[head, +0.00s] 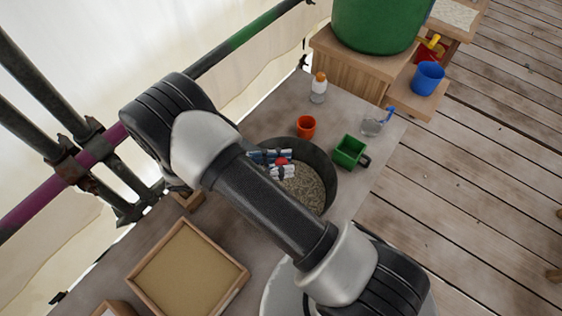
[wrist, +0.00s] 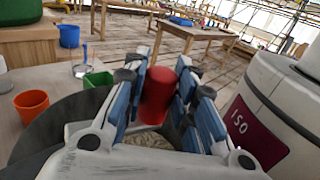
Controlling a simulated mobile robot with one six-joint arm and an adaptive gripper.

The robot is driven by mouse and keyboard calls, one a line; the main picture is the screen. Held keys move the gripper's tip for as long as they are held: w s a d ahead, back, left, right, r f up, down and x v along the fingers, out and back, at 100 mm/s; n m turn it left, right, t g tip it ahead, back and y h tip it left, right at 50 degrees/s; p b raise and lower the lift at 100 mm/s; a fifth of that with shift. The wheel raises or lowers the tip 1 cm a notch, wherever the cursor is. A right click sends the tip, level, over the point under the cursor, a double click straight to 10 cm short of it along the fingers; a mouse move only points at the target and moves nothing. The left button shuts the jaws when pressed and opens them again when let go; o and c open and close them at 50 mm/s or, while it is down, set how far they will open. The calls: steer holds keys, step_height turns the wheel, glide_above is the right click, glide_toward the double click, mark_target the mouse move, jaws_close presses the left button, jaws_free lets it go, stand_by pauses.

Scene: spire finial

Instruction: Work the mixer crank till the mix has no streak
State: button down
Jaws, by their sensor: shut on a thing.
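The mixer is a dark round tub (head: 331,183) on the grey table. A grainy grey-beige mix (head: 307,190) lies in it, and a little of it shows under my gripper in the wrist view (wrist: 150,138). The picture is too small to tell whether it has streaks. The crank's red knob (wrist: 157,95) stands upright between my blue-padded fingers, and its top shows in the head view (head: 281,161). My gripper (wrist: 160,80) is shut on this knob, over the tub. The rest of the crank is hidden by my gripper and arm.
An orange cup (head: 306,126), a green container (head: 350,151), a white bottle with an orange cap (head: 319,88) and a spray bottle (head: 374,124) stand beyond the tub. A wooden tray (head: 187,268) lies near left. Scaffold poles run along the left.

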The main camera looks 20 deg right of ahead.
steer(key=c, duration=1.3)
jaws_free()
step_height(320, 180, up, 10)
